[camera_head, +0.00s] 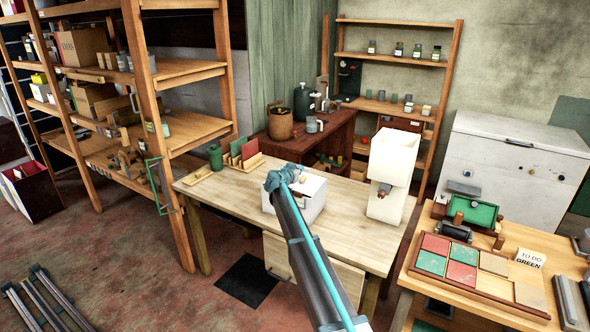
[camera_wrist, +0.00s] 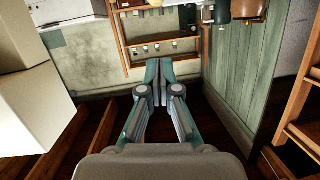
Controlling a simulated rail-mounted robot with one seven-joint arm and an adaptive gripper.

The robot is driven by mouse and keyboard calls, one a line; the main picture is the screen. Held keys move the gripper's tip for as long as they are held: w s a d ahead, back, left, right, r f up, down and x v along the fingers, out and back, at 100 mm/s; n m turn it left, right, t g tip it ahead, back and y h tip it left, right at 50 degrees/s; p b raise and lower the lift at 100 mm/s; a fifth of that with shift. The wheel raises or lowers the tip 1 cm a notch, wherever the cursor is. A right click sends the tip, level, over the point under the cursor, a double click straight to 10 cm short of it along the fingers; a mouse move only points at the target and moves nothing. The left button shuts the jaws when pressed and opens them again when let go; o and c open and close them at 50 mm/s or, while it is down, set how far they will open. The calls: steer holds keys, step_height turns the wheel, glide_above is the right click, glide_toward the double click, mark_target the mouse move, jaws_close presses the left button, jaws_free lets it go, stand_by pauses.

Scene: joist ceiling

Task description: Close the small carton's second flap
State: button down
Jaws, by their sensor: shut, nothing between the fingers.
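The small white carton (camera_head: 312,208) stands on the wooden workbench (camera_head: 232,196) in the head view. A pale, flat top part shows to the right of my gripper, but I cannot tell how each flap lies. My gripper (camera_head: 283,178) appears over the carton's left top side; I cannot tell whether it touches. In the wrist view, which looks upside down, my gripper (camera_wrist: 158,72) has its teal fingertips together with nothing between them. I cannot make out the carton surely in that view.
A tall white block-like stand (camera_head: 398,155) is on the bench right of the carton. A small rack with red and green panels (camera_head: 244,155) and a green cylinder (camera_head: 215,157) stand to the left. A second table with a tile tray (camera_head: 462,274) is at the right.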

mark_target(302, 177)
steer(key=p+x, duration=0.1)
steer(key=x, duration=0.2)
steer(key=shift+w, duration=0.3)
steer(key=shift+s+a+f+p, duration=0.1)
steer(key=shift+f+p, duration=0.25)
steer(key=shift+f, duration=0.25)
steer(key=shift+s+a+f+p, duration=0.1)
steer(key=shift+f+p, duration=0.2)
steer(key=shift+f, duration=1.1)
steer(key=shift+f, duration=0.1)
steer(key=f+b, duration=0.1)
steer(key=b, duration=0.2)
steer(key=shift+a+f, duration=0.1)
steer(key=shift+f, duration=0.05)
steer(key=shift+r, duration=0.25)
